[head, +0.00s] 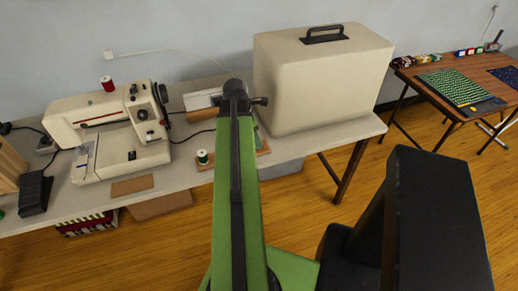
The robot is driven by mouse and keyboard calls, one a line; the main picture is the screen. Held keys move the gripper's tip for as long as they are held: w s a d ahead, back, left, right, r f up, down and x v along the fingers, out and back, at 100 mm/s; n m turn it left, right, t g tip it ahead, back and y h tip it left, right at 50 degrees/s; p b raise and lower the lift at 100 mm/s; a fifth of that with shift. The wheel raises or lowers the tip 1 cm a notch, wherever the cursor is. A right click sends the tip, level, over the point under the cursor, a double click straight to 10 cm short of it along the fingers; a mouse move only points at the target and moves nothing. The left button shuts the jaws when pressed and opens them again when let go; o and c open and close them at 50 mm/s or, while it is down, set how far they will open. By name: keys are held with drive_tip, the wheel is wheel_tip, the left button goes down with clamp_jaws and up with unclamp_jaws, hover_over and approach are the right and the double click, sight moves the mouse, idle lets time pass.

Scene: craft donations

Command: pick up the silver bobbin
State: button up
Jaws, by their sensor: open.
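I cannot make out a silver bobbin in the head view; my arm hides part of the table. My gripper (238,97) is at the far end of my green arm, over the table (225,172) between the sewing machine and the large beige case. Only its dark end parts show, and the arm hides what lies directly beneath and behind it. It is open, and I see nothing held in it.
A cream sewing machine (120,135) with a red spool (107,83) stands left. A beige case (320,80) blocks the right. A white box (200,101) lies behind. A brown card (132,186) lies near the front edge. A second table (452,112) stands far right.

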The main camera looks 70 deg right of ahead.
drive_tip(key=b+x, duration=0.3)
drive_tip(key=x, duration=0.1)
drive_tip(key=shift+d+f+b, duration=0.1)
drive_tip(key=shift+f+b, duration=0.2)
drive_tip(key=shift+b, duration=0.05)
drive_tip(key=shift+r, duration=0.15)
clamp_jaws()
